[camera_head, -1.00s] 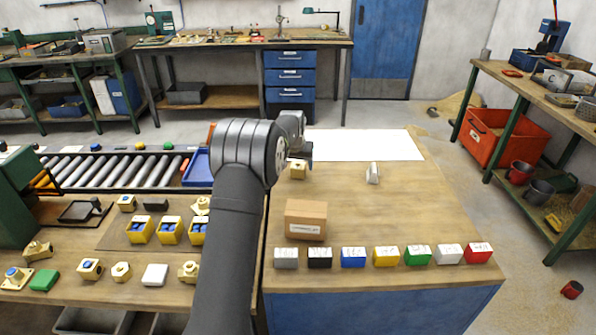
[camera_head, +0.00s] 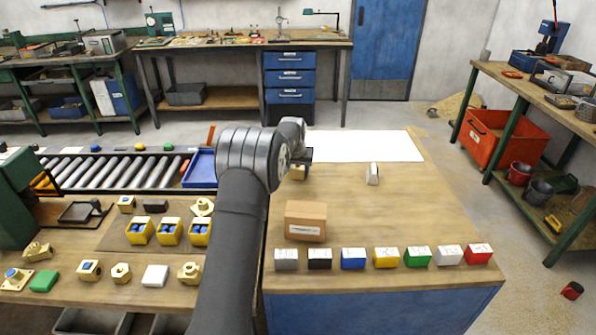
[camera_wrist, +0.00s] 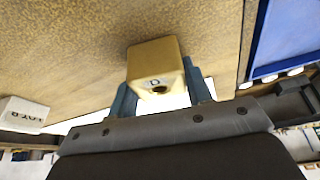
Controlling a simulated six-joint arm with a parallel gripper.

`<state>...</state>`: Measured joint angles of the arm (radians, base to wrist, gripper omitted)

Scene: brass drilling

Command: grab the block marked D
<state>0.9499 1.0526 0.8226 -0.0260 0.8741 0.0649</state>
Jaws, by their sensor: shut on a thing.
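The block marked D (camera_wrist: 156,66) is a brass-coloured block with a letter D and a dark round hole on its face, in the middle of the wrist view. My gripper (camera_wrist: 158,92) has its two blue-grey fingers on either side of the block and is shut on it. In the head view the block (camera_head: 299,172) shows beside my gripper (camera_head: 302,166), partly hidden by the wrist, over the back left part of the right-hand wooden table. I cannot tell whether it touches the table top.
A whitish block (camera_head: 372,174) stands to the right. A cardboard box (camera_head: 305,221) sits nearer, behind a front row of several coloured blocks (camera_head: 386,257). A white sheet (camera_head: 366,146) lies at the back. A blue tray (camera_head: 200,168) is at the left by the roller conveyor (camera_head: 110,171). The table's right side is clear.

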